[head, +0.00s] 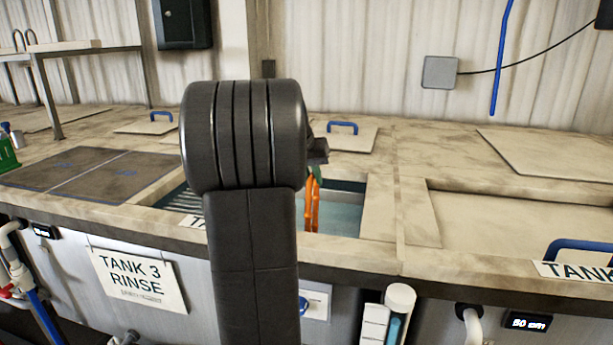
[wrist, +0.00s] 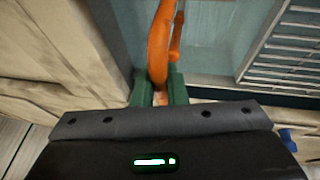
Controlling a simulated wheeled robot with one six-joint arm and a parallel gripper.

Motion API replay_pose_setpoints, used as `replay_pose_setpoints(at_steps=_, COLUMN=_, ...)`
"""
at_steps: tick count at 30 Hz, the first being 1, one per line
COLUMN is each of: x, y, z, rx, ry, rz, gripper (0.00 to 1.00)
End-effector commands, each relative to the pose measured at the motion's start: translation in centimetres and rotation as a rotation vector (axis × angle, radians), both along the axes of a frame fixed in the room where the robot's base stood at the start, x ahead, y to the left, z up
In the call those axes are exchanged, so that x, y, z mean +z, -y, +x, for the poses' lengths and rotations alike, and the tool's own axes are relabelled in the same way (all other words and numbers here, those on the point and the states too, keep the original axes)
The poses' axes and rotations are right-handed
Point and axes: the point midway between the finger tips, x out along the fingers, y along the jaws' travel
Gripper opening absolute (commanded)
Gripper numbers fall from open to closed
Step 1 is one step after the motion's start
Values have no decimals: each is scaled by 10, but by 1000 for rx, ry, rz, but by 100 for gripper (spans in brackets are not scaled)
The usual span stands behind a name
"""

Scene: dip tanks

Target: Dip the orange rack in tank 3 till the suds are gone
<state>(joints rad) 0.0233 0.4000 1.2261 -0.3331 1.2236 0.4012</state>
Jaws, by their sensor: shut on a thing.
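My gripper (wrist: 160,92) has green fingers shut on the orange rack (wrist: 158,45) by its curved upper part. In the head view the orange rack (head: 312,205) shows as narrow upright bars over the open tank 3 (head: 345,185), beside my arm. My arm hides most of the rack and part of the opening. Pale blue-grey liquid (head: 338,222) shows in the tank, and it also shows in the wrist view (wrist: 205,45). How deep the rack sits, and whether suds are on it, I cannot tell. The TANK 3 RINSE sign (head: 138,280) hangs on the front.
A slatted grid (wrist: 290,50) lies along one side of the opening. Left of the tank is a dark flat panel (head: 90,175). A lid with a blue handle (head: 352,137) lies behind. Another covered tank (head: 520,215) is at the right, with a blue handle.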

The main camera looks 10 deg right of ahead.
Motion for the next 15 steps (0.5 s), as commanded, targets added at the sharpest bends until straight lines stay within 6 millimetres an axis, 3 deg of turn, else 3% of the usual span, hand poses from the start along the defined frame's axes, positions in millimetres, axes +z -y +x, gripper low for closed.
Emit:
replay_pose_setpoints(at_steps=5, x=3, y=2, z=-1, rx=1, ry=5, rz=-2, gripper=0)
replay_pose_setpoints(at_steps=15, x=3, y=-18, z=8, rx=2, ry=4, rz=-2, gripper=0)
